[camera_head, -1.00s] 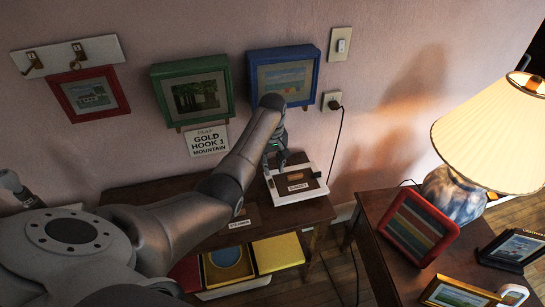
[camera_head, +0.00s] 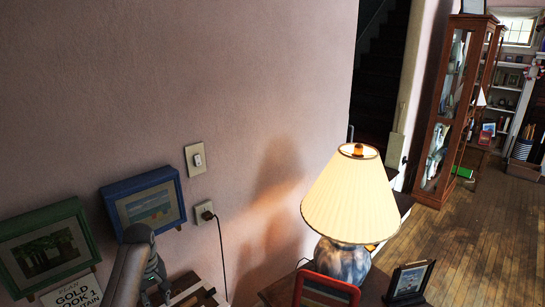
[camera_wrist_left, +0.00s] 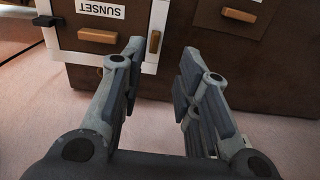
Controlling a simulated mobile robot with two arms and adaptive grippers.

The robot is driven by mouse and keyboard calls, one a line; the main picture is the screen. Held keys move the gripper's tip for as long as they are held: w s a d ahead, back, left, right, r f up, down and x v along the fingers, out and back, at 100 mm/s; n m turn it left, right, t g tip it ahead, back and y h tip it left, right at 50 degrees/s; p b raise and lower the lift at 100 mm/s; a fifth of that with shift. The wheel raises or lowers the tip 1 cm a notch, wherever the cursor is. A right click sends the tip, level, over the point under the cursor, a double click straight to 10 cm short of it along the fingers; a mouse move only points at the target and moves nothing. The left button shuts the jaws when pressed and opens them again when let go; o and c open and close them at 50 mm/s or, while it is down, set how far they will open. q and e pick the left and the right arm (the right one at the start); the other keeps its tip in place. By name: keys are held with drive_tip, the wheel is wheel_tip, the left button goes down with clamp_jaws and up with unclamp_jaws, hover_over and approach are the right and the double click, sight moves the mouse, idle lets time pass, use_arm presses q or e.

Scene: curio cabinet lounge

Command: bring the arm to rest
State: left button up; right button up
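My left arm (camera_head: 131,268) comes in at the lower left of the head view. Its gripper (camera_head: 157,276) is low in front of the wall, below the blue-framed picture (camera_head: 147,203). In the left wrist view the two fingers of my left gripper (camera_wrist_left: 158,58) are spread apart with nothing between them. Beyond the fingers is a brown surface (camera_wrist_left: 215,75) with a white-framed piece (camera_wrist_left: 143,25) labelled SUNSET, which reads upside down. The fingertips overlap its edge in the picture; I cannot tell whether they touch it. My right gripper is not in view.
A lit lamp (camera_head: 350,205) stands on a side table at the lower middle, with a red frame (camera_head: 325,288) and a black frame (camera_head: 409,282) near it. A cord hangs from the outlet (camera_head: 206,213). Open wooden floor (camera_head: 470,250) lies right, before a glass cabinet (camera_head: 447,110).

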use_arm(q)
drive_tip(key=s+d+f+m+t+y, duration=0.1)
drive_tip(key=s+d+f+m, duration=0.25)
drive_tip(key=s, duration=0.45)
drive_tip(key=s+d+f+m+t, duration=0.1)
drive_tip(key=s+d+f+m, duration=0.25)
drive_tip(key=s, duration=0.45)
drive_tip(key=s+d+r+m+t+h, duration=0.1)
drive_tip(key=s+d+r+m, duration=0.15)
drive_tip(key=s+d, duration=0.45)
drive_tip(key=s+d+r+m+h, duration=0.1)
drive_tip(key=s+d+r+m, duration=0.15)
drive_tip(key=s, duration=0.75)
wheel_tip(320, 180, down, 26)
drive_tip(key=b, duration=0.2)
drive_tip(key=s+a+f+g+b, duration=0.2)
drive_tip(key=s+f, duration=1.6)
drive_tip(key=f, duration=0.1)
drive_tip(key=shift+s+a+f+y+b, duration=0.2)
drive_tip(key=shift+f+y+b, duration=0.1)
drive_tip(key=shift+f, duration=0.1)
